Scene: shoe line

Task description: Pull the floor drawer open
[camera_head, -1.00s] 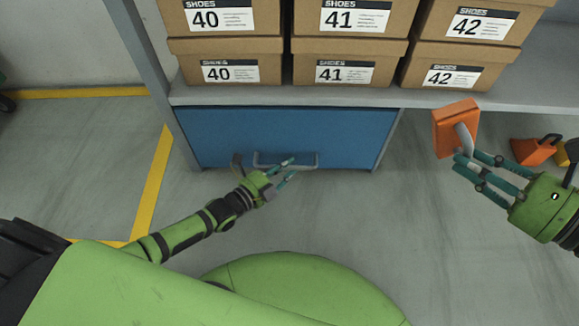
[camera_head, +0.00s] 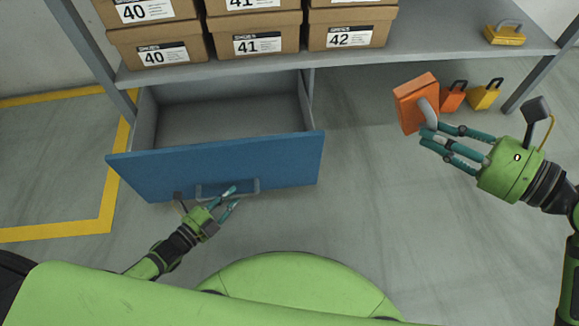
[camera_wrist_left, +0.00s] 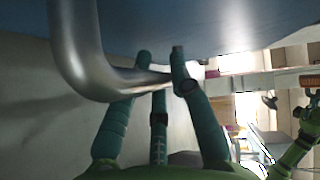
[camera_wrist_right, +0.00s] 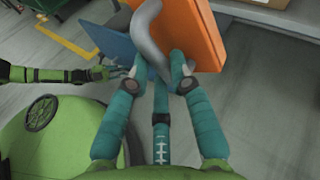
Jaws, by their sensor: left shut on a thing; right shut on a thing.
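The floor drawer (camera_head: 145,175) has a blue front and stands pulled well out below the shelf, its grey inside (camera_head: 230,115) showing empty. Its metal handle (camera_head: 228,187) runs along the front. My left gripper (camera_head: 228,198) is shut on this handle; in the left wrist view the fingers (camera_wrist_left: 165,75) close around the grey bar (camera_wrist_left: 80,60). My right gripper (camera_head: 430,132) is shut on the grey handle of an orange block-like thing (camera_head: 412,98) and holds it up, away from the drawer; the right wrist view shows the orange thing (camera_wrist_right: 195,30) too.
Brown shoe boxes (camera_head: 160,50) labelled 40, 41 and 42 stand on the grey shelf (camera_head: 290,65) above the drawer. A yellow handled thing (camera_head: 505,36) sits at its right. An orange one (camera_head: 452,97) and a yellow one (camera_head: 486,95) stand below.

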